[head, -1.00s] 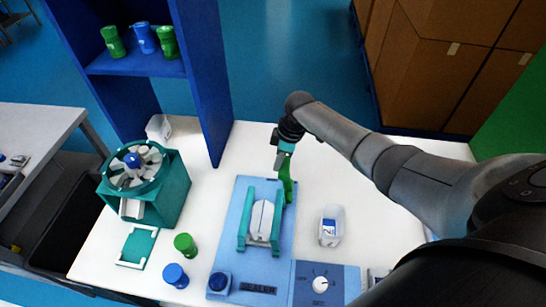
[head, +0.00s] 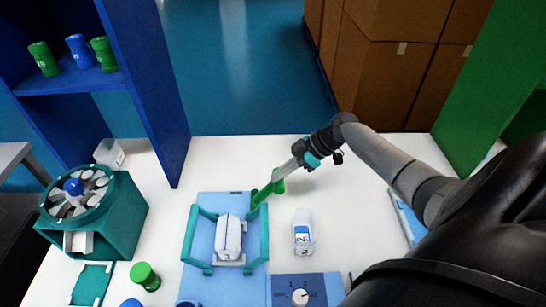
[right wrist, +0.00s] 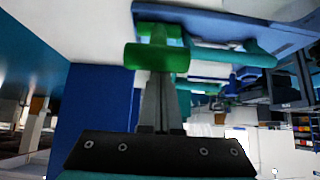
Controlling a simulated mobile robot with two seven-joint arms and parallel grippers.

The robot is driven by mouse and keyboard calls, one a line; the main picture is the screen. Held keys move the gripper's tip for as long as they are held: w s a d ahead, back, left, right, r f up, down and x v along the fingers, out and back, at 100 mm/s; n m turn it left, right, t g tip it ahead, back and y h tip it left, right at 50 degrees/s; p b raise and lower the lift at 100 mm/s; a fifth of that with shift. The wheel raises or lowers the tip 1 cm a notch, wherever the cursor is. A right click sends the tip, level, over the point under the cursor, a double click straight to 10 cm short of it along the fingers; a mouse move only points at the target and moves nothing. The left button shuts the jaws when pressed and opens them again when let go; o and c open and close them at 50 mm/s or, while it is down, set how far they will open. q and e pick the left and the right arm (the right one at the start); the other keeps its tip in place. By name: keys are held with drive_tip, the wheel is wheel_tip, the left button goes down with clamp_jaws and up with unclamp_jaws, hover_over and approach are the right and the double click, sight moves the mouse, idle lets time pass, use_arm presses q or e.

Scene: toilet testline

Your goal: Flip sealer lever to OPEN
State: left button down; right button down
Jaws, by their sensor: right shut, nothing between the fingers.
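The sealer (head: 207,288) is a blue plate with a teal frame (head: 189,235) around a white packet (head: 229,234). Its green lever (head: 264,193) is at the frame's far right corner and slants up to the right. My right gripper (head: 280,173) is at the lever's upper end, with its fingers shut and nothing held. In the right wrist view, the shut fingers (right wrist: 160,85) point at the green handle (right wrist: 157,57), appearing to touch or nearly touch it. Any lever marking is not readable. My left gripper is not in view.
A white labelled container (head: 303,235) stands right of the sealer, above a blue dial panel (head: 318,283). A teal carousel (head: 120,220), a green-lidded jar (head: 145,276) and a teal tray (head: 92,284) are at left. A blue shelf (head: 150,90) stands behind. The table's far right is fairly clear.

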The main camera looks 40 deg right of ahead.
drive_tip(key=shift+s+d+f, duration=0.25)
drive_tip(key=shift+d+f, duration=0.05)
idle(0.4)
drive_tip(key=shift+s+d+r, duration=0.1)
drive_tip(key=shift+d, duration=0.1)
drive_tip(key=v, duration=1.4)
drive_tip(key=shift+r, duration=0.6)
drive_tip(key=shift+a, duration=0.15)
